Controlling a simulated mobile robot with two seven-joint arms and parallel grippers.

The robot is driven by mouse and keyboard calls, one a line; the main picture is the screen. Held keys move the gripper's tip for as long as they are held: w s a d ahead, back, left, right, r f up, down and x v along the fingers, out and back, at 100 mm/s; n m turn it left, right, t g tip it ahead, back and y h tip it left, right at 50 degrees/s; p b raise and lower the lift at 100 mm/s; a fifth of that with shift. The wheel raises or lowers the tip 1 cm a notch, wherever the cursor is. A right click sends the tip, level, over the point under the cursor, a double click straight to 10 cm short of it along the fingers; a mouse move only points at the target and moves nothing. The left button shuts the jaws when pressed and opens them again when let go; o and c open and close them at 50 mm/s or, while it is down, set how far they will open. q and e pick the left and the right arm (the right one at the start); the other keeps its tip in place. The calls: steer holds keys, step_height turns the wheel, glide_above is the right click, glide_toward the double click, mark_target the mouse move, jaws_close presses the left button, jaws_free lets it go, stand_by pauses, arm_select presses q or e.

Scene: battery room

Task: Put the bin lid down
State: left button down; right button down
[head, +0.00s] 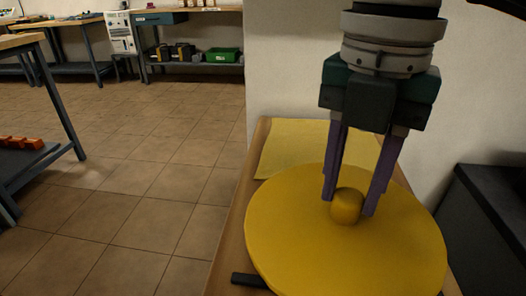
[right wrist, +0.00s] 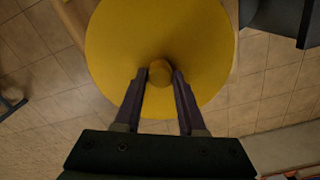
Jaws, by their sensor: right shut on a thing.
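The bin lid (head: 285,245) is a round yellow disc with a round yellow knob (head: 347,207) at its centre. It lies about level over a narrow wooden table; whether it touches the tabletop I cannot tell. My right gripper (head: 350,203) points down from above, its two purple fingers on either side of the knob, shut on it. The lid (right wrist: 120,40) and the knob between the fingers also show in the right wrist view. A yellow mat (head: 290,145) on the table is partly hidden behind the lid. My left gripper is not in view.
The wooden table (head: 239,215) stands against a pale wall. A small dark bar (head: 250,281) sticks out at the lid's lower left. A dark cabinet (head: 490,215) is close on the right. Open tiled floor (head: 130,170) lies left, with workbenches at the back and left.

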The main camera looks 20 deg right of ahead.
mark_target(350, 195)
steer(key=shift+f+b, duration=0.45)
steer(key=shift+f, duration=1.55)
steer(key=shift+f, duration=0.1)
steer(key=shift+f, duration=0.15)
steer(key=shift+c, duration=2.4)
jaws_free()
steer(key=shift+r, duration=0.4)
step_height(350, 195, up, 12)
steer(key=p, duration=0.3)
steer(key=shift+f, duration=0.1)
